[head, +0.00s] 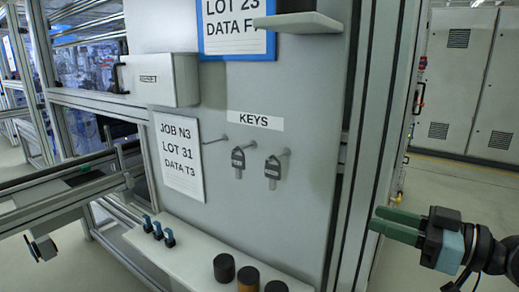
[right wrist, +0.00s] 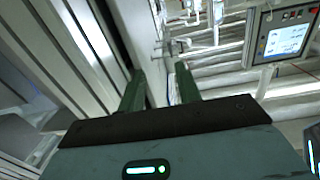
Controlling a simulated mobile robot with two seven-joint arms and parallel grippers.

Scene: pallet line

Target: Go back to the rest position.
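My right gripper (head: 376,218) is at the right of the head view, in front of the panel's right edge post, with its green fingers pointing left. In the right wrist view the two fingers (right wrist: 158,82) stand apart with nothing between them. My left gripper does not show. Two grey keys, one at the left (head: 238,163) and one at the right (head: 272,172), hang on pegs under the KEYS label (head: 255,121) on the grey panel (head: 290,85).
A shelf (head: 192,247) below holds several small blue-topped items and dark cylinders. A metal post (head: 372,120) borders the panel. A white box (head: 160,79) and job sheet (head: 180,157) are on the left. Floor at the right (head: 465,190) is clear. A screen (right wrist: 284,40) shows in the wrist view.

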